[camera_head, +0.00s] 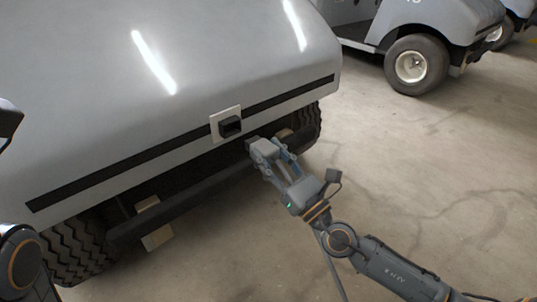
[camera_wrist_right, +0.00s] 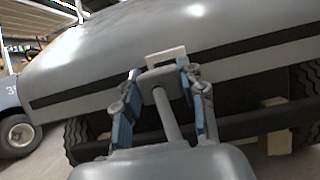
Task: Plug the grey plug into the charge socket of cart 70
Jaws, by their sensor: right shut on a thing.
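The charge socket (camera_head: 229,125) is a dark block in a white square plate on the black stripe of the near grey cart (camera_head: 100,95). No number shows on this cart. My right gripper (camera_head: 275,151) is shut on the grey plug (camera_head: 262,149), just below and right of the socket and apart from it. In the right wrist view, the plug (camera_wrist_right: 160,76) sits between the blue-padded fingers, its grey stem running back toward the wrist. It hides most of the socket there; the upper edge of the white plate (camera_wrist_right: 166,56) shows behind it. My left gripper is not clearly visible.
A dark bumper bar (camera_head: 190,200) runs low across the near cart, below the socket and close to my right gripper. Another cart's wheel (camera_head: 415,65) stands at the upper right. The concrete floor (camera_head: 430,160) to the right is clear.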

